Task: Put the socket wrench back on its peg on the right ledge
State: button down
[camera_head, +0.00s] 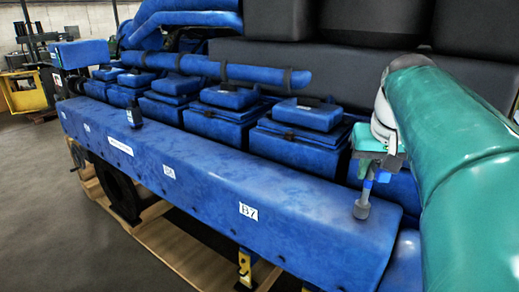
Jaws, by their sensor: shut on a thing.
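My gripper (378,172) is at the right of the view, over the near right end of the blue ledge (240,180). It is shut on what looks like the socket wrench (362,207), which hangs down, with a blue part near the jaws and a grey cylindrical end below. The grey end is at or just above the ledge top; I cannot tell whether it touches. The jaws hide the wrench's upper part. No peg can be made out clearly.
A small dark upright object (134,113) stands on the ledge farther left. White labels, one reading B7 (248,211), mark its front face. Blue boxy covers (305,115) line the ledge's back side. A yellow frame (24,91) stands far left. The ledge's middle is clear.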

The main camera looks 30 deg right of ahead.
jog(key=shift+f, duration=0.4)
jog(key=c, duration=0.7)
grip_release()
jog(key=shift+r, duration=4.5)
